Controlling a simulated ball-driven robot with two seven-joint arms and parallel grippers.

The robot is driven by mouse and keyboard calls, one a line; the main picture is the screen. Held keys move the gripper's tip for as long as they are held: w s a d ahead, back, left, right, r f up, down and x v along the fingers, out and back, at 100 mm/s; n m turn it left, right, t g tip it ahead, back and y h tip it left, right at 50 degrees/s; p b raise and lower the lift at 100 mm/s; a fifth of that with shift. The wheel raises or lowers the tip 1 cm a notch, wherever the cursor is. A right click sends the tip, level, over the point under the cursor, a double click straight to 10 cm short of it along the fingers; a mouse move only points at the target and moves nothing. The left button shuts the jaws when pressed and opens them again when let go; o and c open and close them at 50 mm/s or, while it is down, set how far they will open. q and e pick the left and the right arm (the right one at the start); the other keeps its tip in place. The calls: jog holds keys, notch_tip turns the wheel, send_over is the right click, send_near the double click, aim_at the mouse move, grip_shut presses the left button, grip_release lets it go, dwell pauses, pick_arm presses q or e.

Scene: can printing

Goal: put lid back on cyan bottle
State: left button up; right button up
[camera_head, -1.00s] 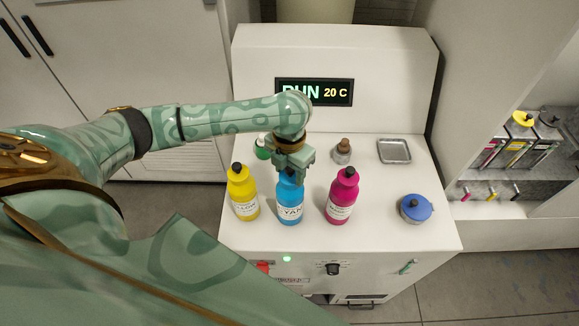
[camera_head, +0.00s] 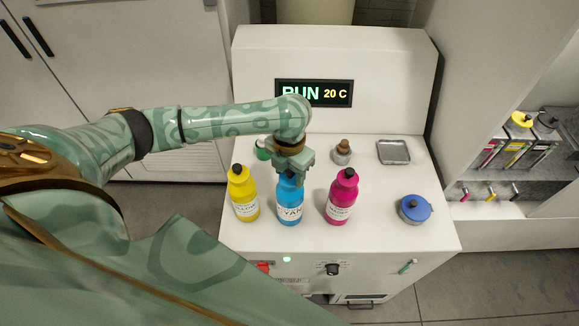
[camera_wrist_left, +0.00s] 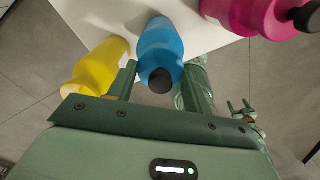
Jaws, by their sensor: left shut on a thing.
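The cyan bottle (camera_head: 290,206) stands upright on the white machine top, between the yellow and magenta bottles. My left gripper (camera_head: 290,166) is directly over its upper end and partly hides it. In the left wrist view, the two fingers lie against opposite sides of the cyan bottle (camera_wrist_left: 161,42), shut on its upper part. The black lid (camera_wrist_left: 160,81) is at the bottle's top, between the fingers, with a gap to each finger. I cannot tell whether the lid is fully seated.
The yellow bottle (camera_head: 243,196) stands close on the left, the magenta bottle (camera_head: 342,198) on the right. A blue-lidded jar (camera_head: 414,209) is near the right edge. A metal tray (camera_head: 393,151) and a brown-topped stamp-like object (camera_head: 342,151) are behind. The front strip is clear.

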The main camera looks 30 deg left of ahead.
pick_arm(q)
jog(key=shift+p, duration=0.4)
dwell(0.4)
jog(key=o, duration=1.5)
notch_tip(320, 180, up, 5)
jog(key=p, duration=0.5)
jog(key=shift+f+p, duration=0.2)
jog(key=shift+p, duration=0.2)
jog(key=shift+r+p, duration=0.95)
jog(key=shift+r, duration=0.25)
